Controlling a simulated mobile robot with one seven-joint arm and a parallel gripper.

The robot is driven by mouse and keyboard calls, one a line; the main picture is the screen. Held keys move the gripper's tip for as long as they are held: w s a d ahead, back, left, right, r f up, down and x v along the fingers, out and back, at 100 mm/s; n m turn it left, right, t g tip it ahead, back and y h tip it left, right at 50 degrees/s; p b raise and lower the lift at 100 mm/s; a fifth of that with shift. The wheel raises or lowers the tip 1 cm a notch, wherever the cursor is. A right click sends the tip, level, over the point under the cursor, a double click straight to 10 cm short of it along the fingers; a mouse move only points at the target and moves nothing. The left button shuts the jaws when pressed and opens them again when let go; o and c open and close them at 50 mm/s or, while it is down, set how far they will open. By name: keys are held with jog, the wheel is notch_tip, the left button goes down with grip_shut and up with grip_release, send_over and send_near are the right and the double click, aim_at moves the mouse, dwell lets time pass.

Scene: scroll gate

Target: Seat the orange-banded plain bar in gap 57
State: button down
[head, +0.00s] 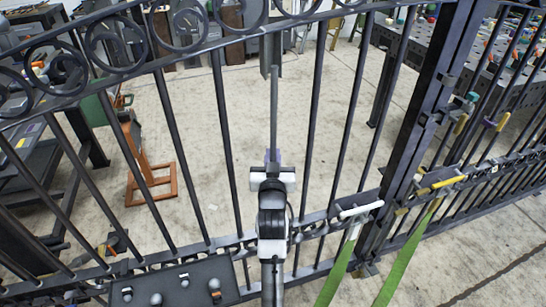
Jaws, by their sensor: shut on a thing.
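My gripper (273,160) is shut on a slim grey bar (273,112) and holds it nearly upright. The bar's upper end is just below the scrolled top rail (228,42), near a dark bracket-like piece, and I cannot tell if they touch. No orange band shows on the bar; its lower part is hidden by my gripper and arm. The bar stands in a wide opening of the dark gate, between a bar on the left (222,120) and one on the right (315,112). No gap number is readable. My arm hides part of the lower rail (205,248).
A thick post (425,110) stands right. Green straps (405,262) hang from clamps with white (360,209) and yellow (449,182) handles. An orange-brown wooden stand (150,170) is behind the gate.

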jog(key=shift+w+a+p, duration=0.25)
jog(key=shift+w+p, duration=0.3)
jog(key=shift+w, duration=0.25)
dwell(0.4)
jog(key=c, duration=1.3)
grip_release()
jog(key=shift+c, duration=0.2)
jog(key=shift+f, duration=0.2)
jog(key=s+b, duration=0.2)
jog(key=s, duration=1.1)
jog(key=shift+s+b, duration=0.3)
jog(key=shift+s, duration=0.1)
jog(key=shift+a+r, duration=0.1)
